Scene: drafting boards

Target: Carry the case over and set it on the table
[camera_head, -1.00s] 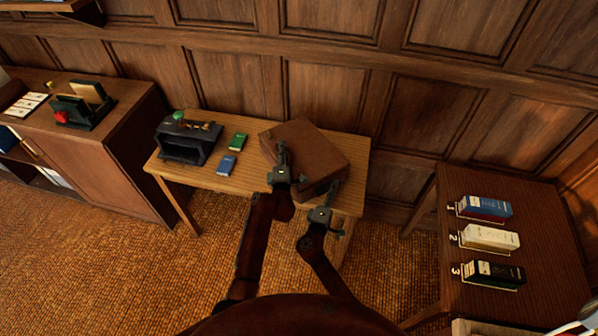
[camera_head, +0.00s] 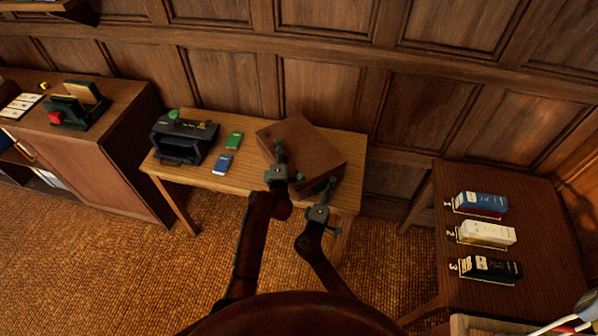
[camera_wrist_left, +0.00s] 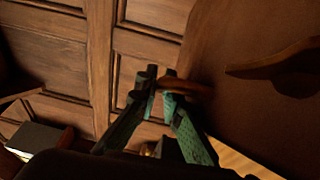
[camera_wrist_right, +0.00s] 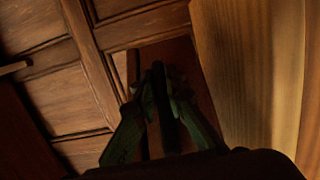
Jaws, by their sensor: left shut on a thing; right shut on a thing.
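The brown case (camera_head: 312,148) is over the right part of the light wooden table (camera_head: 205,180). Its near side faces my grippers. I cannot tell whether its underside touches the tabletop. My left gripper (camera_head: 279,150) is at the case's near left side. In the left wrist view its fingers (camera_wrist_left: 162,82) are shut on a brown handle (camera_wrist_left: 188,88) on the case (camera_wrist_left: 225,95). My right gripper (camera_head: 331,185) is shut at the near right side of the case. In the right wrist view its fingers (camera_wrist_right: 160,72) are close together, and what they hold is dark and hard to make out.
A dark holder (camera_head: 182,138), a green book (camera_head: 234,140) and a blue book (camera_head: 223,164) occupy the table's left part. A cabinet (camera_head: 110,160) stands at left. A dark side table (camera_head: 540,200) with several labelled boxes is at right. A panelled wall is behind.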

